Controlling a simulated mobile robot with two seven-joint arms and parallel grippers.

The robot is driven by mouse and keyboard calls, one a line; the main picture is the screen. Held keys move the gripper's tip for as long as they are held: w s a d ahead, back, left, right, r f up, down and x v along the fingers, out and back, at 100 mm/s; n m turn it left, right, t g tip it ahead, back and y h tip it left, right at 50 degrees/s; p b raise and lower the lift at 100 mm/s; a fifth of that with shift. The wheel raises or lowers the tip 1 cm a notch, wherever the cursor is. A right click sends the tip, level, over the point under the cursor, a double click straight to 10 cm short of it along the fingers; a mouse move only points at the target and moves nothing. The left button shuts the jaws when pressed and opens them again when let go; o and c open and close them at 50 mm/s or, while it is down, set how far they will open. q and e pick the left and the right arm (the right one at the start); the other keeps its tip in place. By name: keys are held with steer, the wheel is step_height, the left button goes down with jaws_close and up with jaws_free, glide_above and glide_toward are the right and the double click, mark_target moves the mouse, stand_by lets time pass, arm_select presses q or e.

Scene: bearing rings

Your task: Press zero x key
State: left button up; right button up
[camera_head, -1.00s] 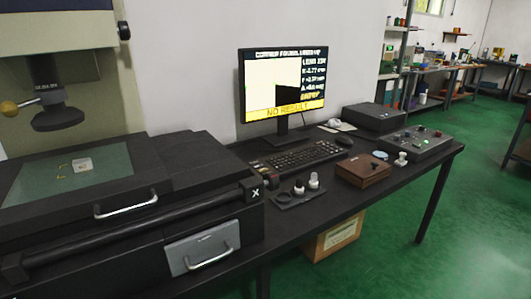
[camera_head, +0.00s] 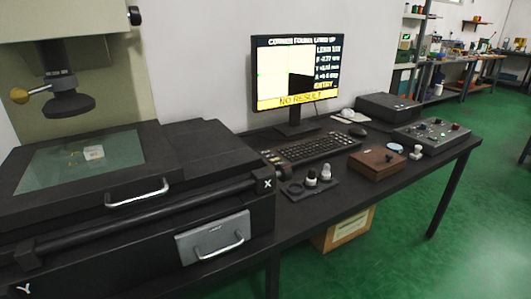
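A black keyboard (camera_head: 318,147) lies on the dark table in front of the monitor; its single key labels are too small to read. The monitor (camera_head: 298,73) shows white text, a light picture with a black block, and a yellow bar reading "NO RESULT". A control box (camera_head: 431,136) with several knobs and buttons stands at the right end of the table. The measuring machine's stage (camera_head: 80,160) has a glass plate with a small light part (camera_head: 94,153) on it. An "X" mark (camera_head: 267,184) shows on the stage's right corner. Neither of my grippers is in view.
A brown wooden box (camera_head: 377,163) and a dark holder with small knobbed pieces (camera_head: 311,186) sit in front of the keyboard. A dark box (camera_head: 388,107) stands behind. A cardboard box (camera_head: 343,230) is under the table. Green floor lies free at right.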

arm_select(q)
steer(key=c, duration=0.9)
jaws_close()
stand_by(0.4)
